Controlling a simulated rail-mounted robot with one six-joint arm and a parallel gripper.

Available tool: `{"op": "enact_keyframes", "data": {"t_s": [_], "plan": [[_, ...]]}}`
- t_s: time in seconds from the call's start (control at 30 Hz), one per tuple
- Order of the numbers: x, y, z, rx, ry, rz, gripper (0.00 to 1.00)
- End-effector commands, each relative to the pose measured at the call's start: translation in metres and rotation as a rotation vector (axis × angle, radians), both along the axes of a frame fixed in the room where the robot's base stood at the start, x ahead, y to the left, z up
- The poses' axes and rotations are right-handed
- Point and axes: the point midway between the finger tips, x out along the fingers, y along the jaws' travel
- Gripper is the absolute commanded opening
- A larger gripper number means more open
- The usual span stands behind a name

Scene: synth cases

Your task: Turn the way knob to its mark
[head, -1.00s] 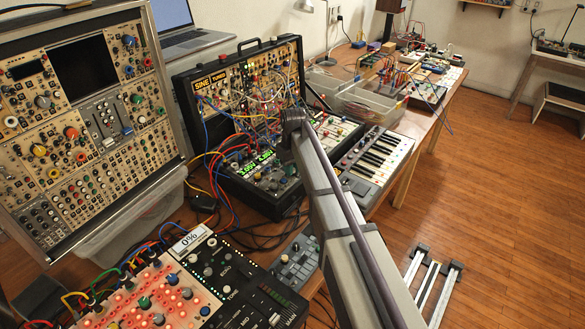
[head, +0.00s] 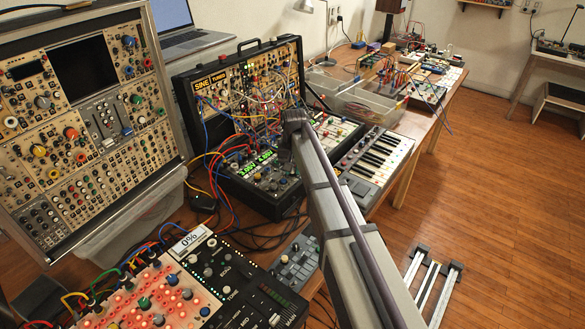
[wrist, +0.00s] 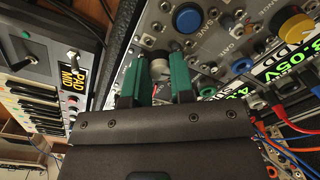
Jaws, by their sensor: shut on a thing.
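In the wrist view, my gripper (wrist: 161,62) has its two green fingers on either side of a small grey knob (wrist: 160,72) on a silver module panel, and is shut on it. The fingers and the gripper body hide part of the knob, so I cannot read its pointer, its mark or its label. I take it to be the way knob. In the head view, the end of my arm is over the black synth case (head: 256,190) in the middle; the fingertips and the held knob cannot be made out there.
A large blue knob (wrist: 187,18) and a yellow knob (wrist: 291,24) stand close by on the panel. Orange and blue cables (wrist: 283,134) run at the right. A keyboard (head: 372,155) lies right of the case. Patched modules (head: 250,85) rise behind it.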

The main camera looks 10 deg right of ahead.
Motion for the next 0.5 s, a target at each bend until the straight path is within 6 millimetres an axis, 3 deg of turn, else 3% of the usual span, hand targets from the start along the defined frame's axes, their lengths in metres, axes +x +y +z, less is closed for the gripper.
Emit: {"op": "enact_keyframes", "data": {"t_s": [0.5], "plan": [[-0.001,-0.0001,-0.0002,0.0,0.001,-0.487,0.0]]}}
